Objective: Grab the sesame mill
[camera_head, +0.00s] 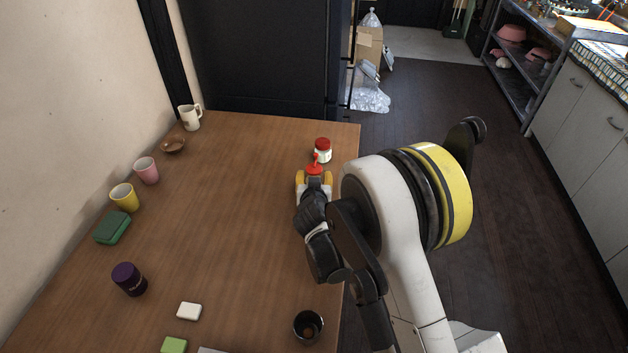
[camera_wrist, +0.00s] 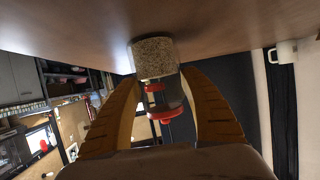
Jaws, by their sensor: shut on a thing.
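The sesame mill (camera_head: 314,170) has a red top with a small upright knob, seen between my fingers near the table's far right. In the wrist view, which shows the table at the top, the mill (camera_wrist: 153,58) has a speckled grey-beige body and red parts. My gripper (camera_head: 314,180) has yellow fingers and is shut on the mill, one finger on each side. The fingers also frame it in the wrist view (camera_wrist: 158,84). My fingers hide most of its body in the head view. I cannot tell whether its base touches the table.
A red-lidded jar (camera_head: 322,150) stands just behind the mill. A dark cup (camera_head: 308,326) is near the front right edge of the wooden table (camera_head: 225,220). The table's middle is clear.

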